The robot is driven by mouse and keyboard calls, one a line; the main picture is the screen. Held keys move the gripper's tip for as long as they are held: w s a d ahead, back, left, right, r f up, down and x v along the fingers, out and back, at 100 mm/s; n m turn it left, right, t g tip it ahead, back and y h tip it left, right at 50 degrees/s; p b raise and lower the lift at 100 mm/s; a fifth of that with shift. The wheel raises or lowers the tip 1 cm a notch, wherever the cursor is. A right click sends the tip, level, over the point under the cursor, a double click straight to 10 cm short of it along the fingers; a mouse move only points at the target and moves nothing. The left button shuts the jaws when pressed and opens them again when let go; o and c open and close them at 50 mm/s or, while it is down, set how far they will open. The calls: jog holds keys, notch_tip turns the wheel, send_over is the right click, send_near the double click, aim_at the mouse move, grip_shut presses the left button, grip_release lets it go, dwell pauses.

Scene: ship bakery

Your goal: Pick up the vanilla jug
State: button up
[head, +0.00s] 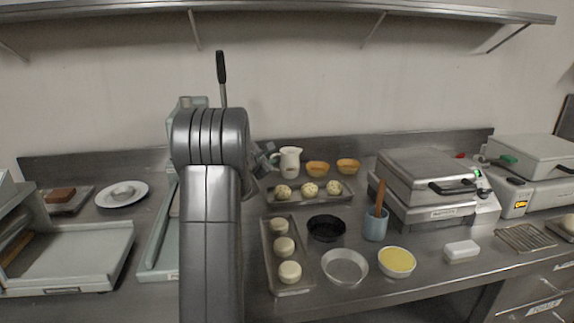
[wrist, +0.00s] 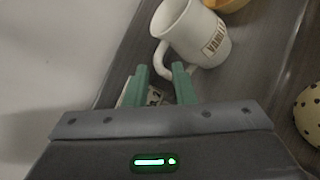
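The vanilla jug (head: 289,160) is white and stands upright at the back of the counter, left of two orange bowls. In the wrist view the jug (wrist: 192,32) shows its VANILLA lettering, and its handle (wrist: 161,62) points toward my gripper. My gripper (wrist: 160,68) is open, with its two green fingers apart. The handle's lower part lies at the fingertips, roughly between them; I cannot tell whether they touch. In the head view my gripper (head: 266,155) is just left of the jug, partly hidden by my arm.
Orange bowls (head: 317,169) stand right of the jug. A tray (head: 292,202) of speckled dough balls lies in front. A pale label (wrist: 152,96) shows partly behind my fingers. The wall and backsplash (head: 420,146) are close behind.

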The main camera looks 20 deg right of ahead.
jog(key=shift+x, duration=1.35)
jog(key=shift+c, duration=0.2)
grip_shut()
jog(key=shift+s+r, duration=0.1)
